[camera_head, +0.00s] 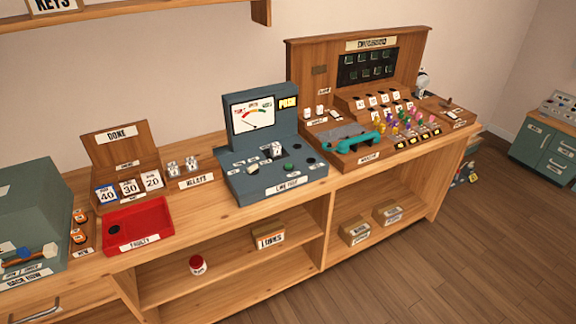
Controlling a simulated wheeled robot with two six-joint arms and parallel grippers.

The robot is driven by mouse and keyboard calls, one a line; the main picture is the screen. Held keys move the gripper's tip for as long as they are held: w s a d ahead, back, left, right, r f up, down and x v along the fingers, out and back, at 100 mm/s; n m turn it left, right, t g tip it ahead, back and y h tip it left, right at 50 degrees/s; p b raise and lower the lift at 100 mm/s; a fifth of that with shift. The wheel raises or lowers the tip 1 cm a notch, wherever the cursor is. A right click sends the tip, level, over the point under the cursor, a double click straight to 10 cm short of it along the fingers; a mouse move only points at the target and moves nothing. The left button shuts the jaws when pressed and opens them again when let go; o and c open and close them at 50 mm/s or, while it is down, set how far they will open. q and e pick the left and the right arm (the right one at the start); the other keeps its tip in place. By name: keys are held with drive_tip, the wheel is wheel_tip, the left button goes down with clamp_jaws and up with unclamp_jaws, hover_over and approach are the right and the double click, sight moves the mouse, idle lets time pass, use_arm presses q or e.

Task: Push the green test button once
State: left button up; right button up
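The blue-grey line test unit (252,183) stands on the wooden bench in the middle of the view. A small green button (288,167) sits on its sloped top, right of centre. A dark round part lies to its right, and a light block with a dark base sits up and to its left. The unit's upright panel has a dial meter (253,114) with its needle toward the left side. Neither of my grippers is in view.
Left of the unit are a red tray (138,222), a wooden box marked DONE (122,147) and a green-grey cabinet (30,215). Right of it is a wooden switchboard (358,75) with a teal handset (358,142). The floor in front of the bench is clear.

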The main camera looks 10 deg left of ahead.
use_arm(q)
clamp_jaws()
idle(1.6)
